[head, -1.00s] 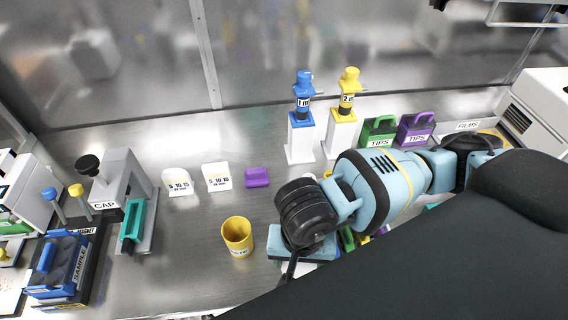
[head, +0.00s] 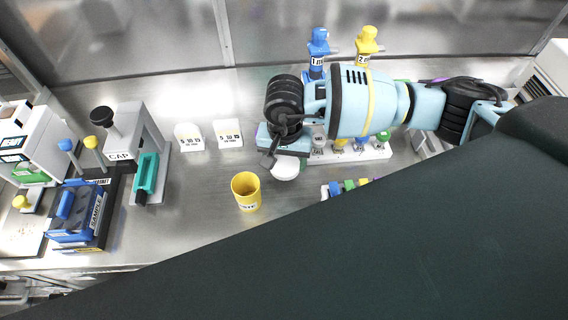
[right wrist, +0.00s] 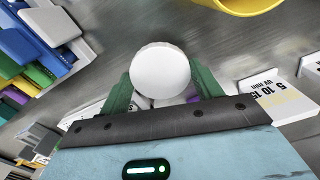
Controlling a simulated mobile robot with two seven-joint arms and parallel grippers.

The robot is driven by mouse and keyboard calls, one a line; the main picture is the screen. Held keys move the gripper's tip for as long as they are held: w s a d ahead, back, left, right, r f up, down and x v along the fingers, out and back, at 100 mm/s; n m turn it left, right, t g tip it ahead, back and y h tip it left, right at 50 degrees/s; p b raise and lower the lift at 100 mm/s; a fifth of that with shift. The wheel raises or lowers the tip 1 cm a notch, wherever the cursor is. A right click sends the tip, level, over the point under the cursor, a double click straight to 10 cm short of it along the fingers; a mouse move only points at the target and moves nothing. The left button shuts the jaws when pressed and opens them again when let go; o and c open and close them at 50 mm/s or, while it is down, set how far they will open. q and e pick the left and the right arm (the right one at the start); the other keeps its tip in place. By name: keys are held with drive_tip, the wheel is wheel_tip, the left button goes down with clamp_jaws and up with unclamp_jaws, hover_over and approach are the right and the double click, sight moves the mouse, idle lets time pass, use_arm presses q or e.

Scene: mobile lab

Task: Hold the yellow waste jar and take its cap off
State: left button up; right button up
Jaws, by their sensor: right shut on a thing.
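The yellow waste jar (head: 246,192) stands upright on the metal bench, its top open with no cap on it. Part of its yellow rim (right wrist: 238,5) shows at the top of the right wrist view. My right gripper (head: 284,155) is behind and to the right of the jar, apart from it. It is shut on a white round cap (head: 285,170), which sits between the green fingers in the right wrist view (right wrist: 160,70). My left gripper is not in view, and nothing is seen holding the jar.
A white rack (head: 348,156) with several coloured-top tubes is right of the gripper. Two white label cards (head: 227,134) stand behind the jar. A cap stand (head: 140,130) and a blue sample rack (head: 78,215) are at left.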

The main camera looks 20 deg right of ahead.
sight(284, 161)
drive_tip(key=shift+w, duration=0.45)
drive_tip(key=shift+f, duration=0.1)
wheel_tip(284, 161, down, 3)
drive_tip(key=shift+f, duration=0.15)
drive_tip(key=shift+f, duration=0.2)
drive_tip(key=o, duration=1.1)
drive_tip(key=shift+r, duration=0.15)
